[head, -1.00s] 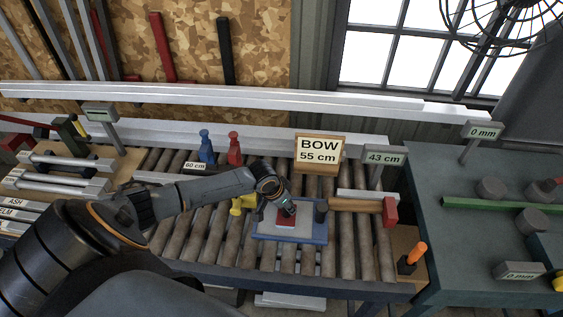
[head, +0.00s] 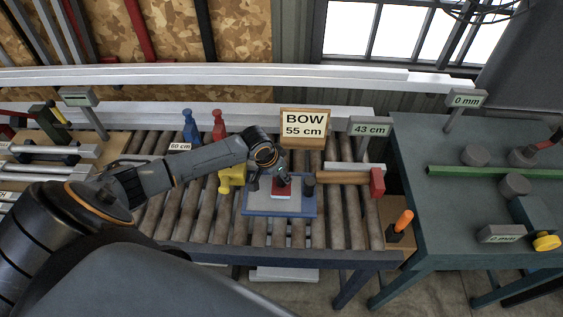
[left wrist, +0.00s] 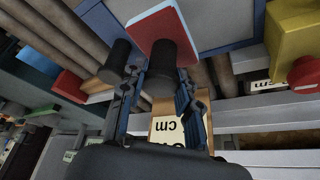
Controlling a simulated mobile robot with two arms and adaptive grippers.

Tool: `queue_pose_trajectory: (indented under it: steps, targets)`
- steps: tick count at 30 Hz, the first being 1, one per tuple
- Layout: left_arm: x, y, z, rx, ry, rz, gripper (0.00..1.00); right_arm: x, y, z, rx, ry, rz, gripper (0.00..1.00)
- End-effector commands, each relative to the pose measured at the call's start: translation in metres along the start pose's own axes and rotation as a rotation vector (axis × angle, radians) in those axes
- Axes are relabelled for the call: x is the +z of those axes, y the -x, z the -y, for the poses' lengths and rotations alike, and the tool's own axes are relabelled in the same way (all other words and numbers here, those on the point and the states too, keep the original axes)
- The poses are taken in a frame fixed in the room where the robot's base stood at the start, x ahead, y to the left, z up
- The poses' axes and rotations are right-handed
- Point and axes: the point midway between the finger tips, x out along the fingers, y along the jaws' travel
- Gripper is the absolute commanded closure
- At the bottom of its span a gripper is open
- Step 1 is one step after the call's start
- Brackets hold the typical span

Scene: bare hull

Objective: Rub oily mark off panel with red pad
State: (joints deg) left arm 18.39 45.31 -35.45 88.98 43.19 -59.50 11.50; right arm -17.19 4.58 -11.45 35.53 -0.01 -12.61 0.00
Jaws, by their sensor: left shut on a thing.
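The red pad (head: 282,190) has a pale lower layer and a black handle; it is over the grey middle of the panel (head: 257,201), which has a blue border. The pad also shows in the left wrist view (left wrist: 150,27), with the panel (left wrist: 208,22) behind it. My left gripper (head: 283,180) is shut on the pad's black handle (left wrist: 166,72). I cannot tell whether the pad touches the panel. I see no oily mark; the pad and gripper hide part of the surface. My right gripper is not in view.
A black cylinder (head: 308,187) stands at the panel's right edge, close to my gripper. A yellow object (head: 231,178) is left of it. Front rollers are clear.

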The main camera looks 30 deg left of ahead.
Motion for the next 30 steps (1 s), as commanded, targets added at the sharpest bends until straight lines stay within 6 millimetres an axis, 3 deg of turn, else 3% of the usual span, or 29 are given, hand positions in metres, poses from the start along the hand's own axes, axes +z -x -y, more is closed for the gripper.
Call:
queue_pose_trajectory:
  steps: [15,30]
  targets:
    - [-0.020,0.047,0.001,-0.001,-0.001,-0.003,0.93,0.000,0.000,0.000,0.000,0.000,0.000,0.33]
    - [-0.022,0.052,0.000,0.000,0.000,-0.001,0.93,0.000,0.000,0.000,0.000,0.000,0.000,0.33]
